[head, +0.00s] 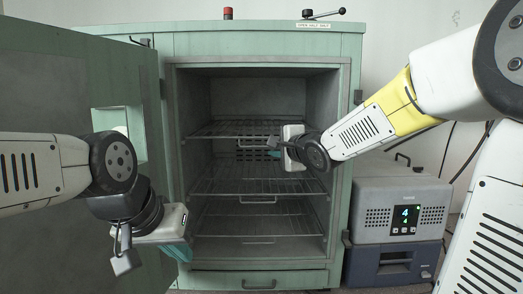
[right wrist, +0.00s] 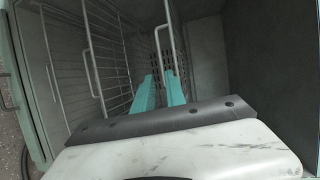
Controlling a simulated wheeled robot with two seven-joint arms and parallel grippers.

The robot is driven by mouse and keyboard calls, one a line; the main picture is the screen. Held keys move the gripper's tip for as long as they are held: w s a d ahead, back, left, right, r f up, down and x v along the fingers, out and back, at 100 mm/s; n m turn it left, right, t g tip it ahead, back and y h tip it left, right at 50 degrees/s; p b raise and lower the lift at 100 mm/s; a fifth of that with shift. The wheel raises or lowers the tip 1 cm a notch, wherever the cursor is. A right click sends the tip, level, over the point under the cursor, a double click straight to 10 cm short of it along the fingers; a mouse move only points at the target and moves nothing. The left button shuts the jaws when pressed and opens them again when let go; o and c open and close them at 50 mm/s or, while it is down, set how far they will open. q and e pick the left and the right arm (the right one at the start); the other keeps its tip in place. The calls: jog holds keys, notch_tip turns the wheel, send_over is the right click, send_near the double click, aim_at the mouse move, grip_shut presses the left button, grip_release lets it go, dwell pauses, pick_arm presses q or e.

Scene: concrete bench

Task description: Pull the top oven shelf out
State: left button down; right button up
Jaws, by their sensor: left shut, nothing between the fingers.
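The green oven (head: 262,46) stands open with wire shelves inside. The top oven shelf (head: 225,130) lies in the upper part of the cavity, with a wire handle at its front. My right gripper (head: 272,147) is at this handle, in front of the shelf. In the right wrist view its two teal fingers (right wrist: 161,90) are apart, and a thin handle bar (right wrist: 168,32) runs close to them. I cannot tell whether the fingers touch it. My left gripper (head: 180,252) is shut and empty, low in front of the door, away from the shelf.
A middle shelf (head: 225,187) and a lower shelf (head: 220,225) sit below. A grey device with a display (head: 400,205) stands at right.

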jog(key=x, duration=0.8)
jog(key=shift+a, duration=0.2)
jog(key=shift+s+r, duration=0.1)
grip_shut()
dwell(1.1)
